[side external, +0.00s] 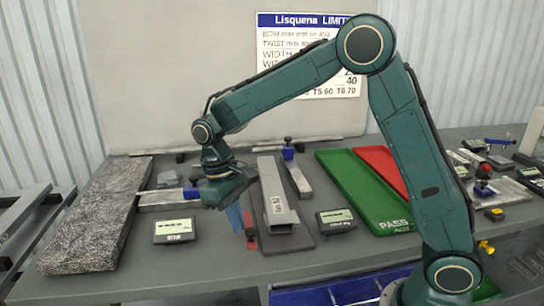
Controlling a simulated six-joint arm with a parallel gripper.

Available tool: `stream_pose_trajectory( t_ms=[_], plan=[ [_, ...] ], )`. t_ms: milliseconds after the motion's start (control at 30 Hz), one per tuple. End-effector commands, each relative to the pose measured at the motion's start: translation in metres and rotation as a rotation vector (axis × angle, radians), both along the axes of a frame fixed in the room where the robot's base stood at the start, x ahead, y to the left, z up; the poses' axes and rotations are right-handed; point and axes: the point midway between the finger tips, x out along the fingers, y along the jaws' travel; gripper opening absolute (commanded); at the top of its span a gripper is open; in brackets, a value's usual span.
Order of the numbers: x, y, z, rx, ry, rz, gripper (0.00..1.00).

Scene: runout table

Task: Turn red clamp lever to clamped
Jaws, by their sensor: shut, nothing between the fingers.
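A small red part (250,228), which looks like the red clamp lever, stands beside the left edge of the dark plate under the aluminium channel (275,195). It is small and partly hidden, so I cannot tell its angle. My gripper (233,207) is shut and empty, pointing down just left of the red part and the channel. I cannot tell whether it touches the red part.
A speckled granite slab (95,215) lies at the left. Gauges with displays (174,230) (336,220) stand either side of the channel. A green PASS tray (360,190) and a red tray (383,165) lie to the right. Blue-knobbed fixtures (288,150) stand behind.

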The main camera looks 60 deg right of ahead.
Motion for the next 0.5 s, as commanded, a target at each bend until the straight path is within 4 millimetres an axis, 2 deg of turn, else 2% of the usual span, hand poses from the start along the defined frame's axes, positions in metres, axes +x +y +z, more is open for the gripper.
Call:
stream_pose_trajectory(
  t_ms=[500],
  plan=[
    [-0.0037,-0.0018,0.0,0.0,0.001,0.049,0.0]
  ],
)
